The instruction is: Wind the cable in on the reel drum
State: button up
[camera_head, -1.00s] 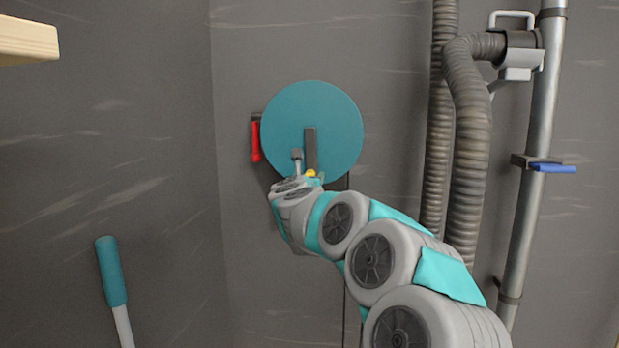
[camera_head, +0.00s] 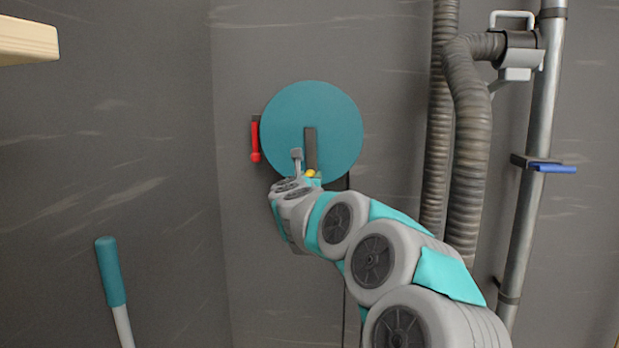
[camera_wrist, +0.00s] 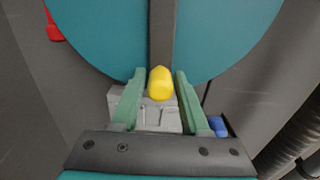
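The teal reel drum (camera_head: 285,125) is a round disc on the grey wall. It fills the top of the wrist view (camera_wrist: 225,35). A dark crank arm (camera_head: 310,145) runs down its face to a yellow knob (camera_wrist: 160,84) at the drum's lower edge. My gripper (camera_wrist: 159,82) is at the knob, with its two green fingers apart, one on each side. Narrow gaps seem to show between fingers and knob. In the head view my gripper (camera_head: 304,165) partly hides the knob. A thin dark cable (camera_head: 346,270) hangs below the drum's right side.
A red handle (camera_head: 255,141) is just left of the drum. Ribbed hoses (camera_head: 468,150) and a metal pipe with a blue lever (camera_head: 554,168) stand to the right. A teal-gripped handle (camera_head: 111,272) is at lower left, and a pale wooden edge (camera_head: 25,42) at upper left.

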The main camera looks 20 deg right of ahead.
jog(key=shift+s+d+r+b, duration=0.1)
jog(key=shift+s+d+r, duration=0.1)
jog(key=shift+s+d, duration=0.35)
jog(key=shift+s+d+r+b, duration=0.2)
jog(key=shift+s+d, duration=0.1)
jog(key=shift+d, duration=0.4)
jog(key=shift+s+d+r+b, duration=0.1)
jog(key=shift+s+d+r, duration=0.1)
jog(key=shift+s+d, duration=0.35)
jog(key=shift+w+d, duration=0.1)
jog(key=shift+w, duration=0.05)
jog(key=shift+s+d+r+p, duration=0.45)
jog(key=shift+s+d+r, duration=0.05)
jog(key=shift+d+r, duration=0.25)
jog(key=shift+s+d+r+p, duration=0.45)
jog(key=shift+s+d+r, duration=0.05)
jog(key=shift+d+r, duration=0.25)
jog(key=r+p, duration=0.1)
jog(key=d+r+p, duration=0.1)
jog(key=r, duration=0.1)
jog(key=s+r+p, duration=0.1)
jog(key=shift+s+d+r, duration=0.1)
jog(key=shift+d+r, duration=0.15)
jog(key=shift+d, duration=0.05)
jog(key=shift+f, duration=0.15)
